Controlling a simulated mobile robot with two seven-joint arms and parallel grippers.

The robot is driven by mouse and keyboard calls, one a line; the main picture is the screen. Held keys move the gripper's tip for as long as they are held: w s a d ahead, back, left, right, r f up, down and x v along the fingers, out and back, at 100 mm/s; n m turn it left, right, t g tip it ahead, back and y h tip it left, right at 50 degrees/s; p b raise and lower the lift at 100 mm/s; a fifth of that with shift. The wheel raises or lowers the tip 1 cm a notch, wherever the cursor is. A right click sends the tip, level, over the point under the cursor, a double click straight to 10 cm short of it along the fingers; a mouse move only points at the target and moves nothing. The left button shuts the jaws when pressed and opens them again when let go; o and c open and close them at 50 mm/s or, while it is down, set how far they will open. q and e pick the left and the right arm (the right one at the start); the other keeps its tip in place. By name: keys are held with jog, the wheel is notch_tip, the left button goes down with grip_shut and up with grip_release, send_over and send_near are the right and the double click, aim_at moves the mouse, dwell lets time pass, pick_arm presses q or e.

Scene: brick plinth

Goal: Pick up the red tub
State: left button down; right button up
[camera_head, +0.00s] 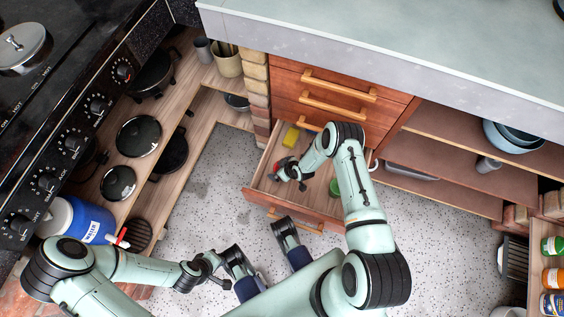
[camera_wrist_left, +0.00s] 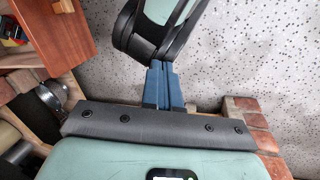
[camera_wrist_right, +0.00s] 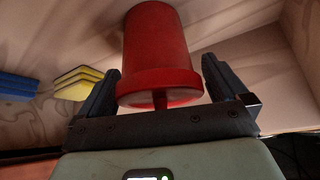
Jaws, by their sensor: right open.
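The red tub (camera_wrist_right: 157,45) is in the open wooden drawer.
The drawer (camera_head: 318,218) also holds a yellow sponge (camera_head: 291,137) and a green item (camera_head: 334,187). The right wrist view shows a blue item (camera_wrist_right: 18,88) beside the sponge (camera_wrist_right: 78,83). Closed drawers (camera_head: 325,95) and the counter (camera_head: 400,50) stand above. A blue-labelled container (camera_head: 88,222) stands left.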

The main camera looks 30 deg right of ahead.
jog(key=shift+r, duration=0.1)
jog(key=c, duration=0.9)
jog(key=shift+r, duration=0.1)
